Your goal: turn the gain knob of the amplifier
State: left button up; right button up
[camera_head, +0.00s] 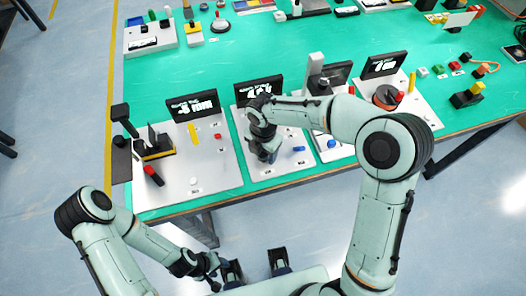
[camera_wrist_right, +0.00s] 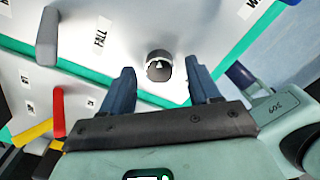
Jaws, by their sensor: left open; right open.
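In the right wrist view a dark round knob (camera_wrist_right: 159,64) with a white mark stands on a white panel (camera_wrist_right: 185,20). No gain label is readable, so I cannot tell from lettering that this is the amplifier. My right gripper (camera_wrist_right: 162,84) is open, its two fingers apart, with the knob showing beyond and between the tips. Contact is not visible. In the head view my right gripper (camera_head: 264,150) is over the second white panel (camera_head: 262,176) from the left and hides the knob. My left gripper (camera_head: 216,270) is low, off the table's front edge, away from the panels.
A white panel (camera_head: 212,180) with a yellow bar and black-red parts stands left of my right gripper. Other panels with dark signs (camera_head: 384,65) stand to the right. In the right wrist view a grey lever (camera_wrist_right: 47,37) is near the knob.

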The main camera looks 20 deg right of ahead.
jog(key=shift+f, duration=0.2)
jog(key=c, duration=1)
jog(key=shift+c, duration=0.2)
